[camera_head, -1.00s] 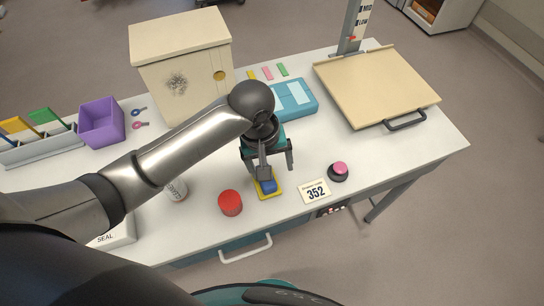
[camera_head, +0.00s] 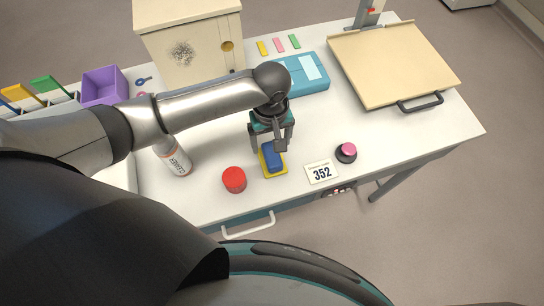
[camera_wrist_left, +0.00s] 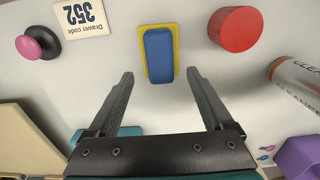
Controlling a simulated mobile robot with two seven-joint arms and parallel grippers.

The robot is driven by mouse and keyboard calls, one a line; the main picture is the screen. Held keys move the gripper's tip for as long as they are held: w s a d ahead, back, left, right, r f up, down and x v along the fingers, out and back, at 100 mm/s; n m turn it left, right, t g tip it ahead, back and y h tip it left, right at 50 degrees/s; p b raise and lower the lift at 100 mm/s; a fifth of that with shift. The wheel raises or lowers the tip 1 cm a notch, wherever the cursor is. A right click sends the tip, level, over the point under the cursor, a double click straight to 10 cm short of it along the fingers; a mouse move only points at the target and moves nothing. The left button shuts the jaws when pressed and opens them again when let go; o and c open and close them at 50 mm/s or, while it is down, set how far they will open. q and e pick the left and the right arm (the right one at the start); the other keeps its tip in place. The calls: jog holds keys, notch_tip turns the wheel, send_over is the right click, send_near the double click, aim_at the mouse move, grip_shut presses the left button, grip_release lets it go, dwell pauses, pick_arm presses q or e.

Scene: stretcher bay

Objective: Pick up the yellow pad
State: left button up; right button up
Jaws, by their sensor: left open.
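The yellow pad (camera_head: 282,171) lies flat on the white table, with a blue block (camera_head: 273,155) on top of it. In the left wrist view the yellow pad (camera_wrist_left: 176,29) shows as a rim around the blue block (camera_wrist_left: 159,56). My left gripper (camera_head: 268,150) is above the far end of the pad in the head view. In the left wrist view my left gripper (camera_wrist_left: 160,75) is open and empty, its fingers spread wider than the pad, which lies ahead of the fingertips. My right gripper is not in view.
A red cylinder (camera_head: 234,179) stands left of the pad, with a cleaner bottle (camera_head: 175,158) further left. A number card (camera_head: 321,173) and a pink-topped black knob (camera_head: 346,152) are to the right. A teal case (camera_head: 305,75) and a cream box (camera_head: 190,45) stand behind.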

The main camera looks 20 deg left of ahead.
aim_at(271, 152)
pick_arm(q)
jog(key=f, duration=0.5)
jog(key=shift+s+d+f+b, duration=0.1)
jog(key=shift+s+b, duration=0.1)
jog(key=shift+b, duration=0.1)
grip_shut()
dwell(0.4)
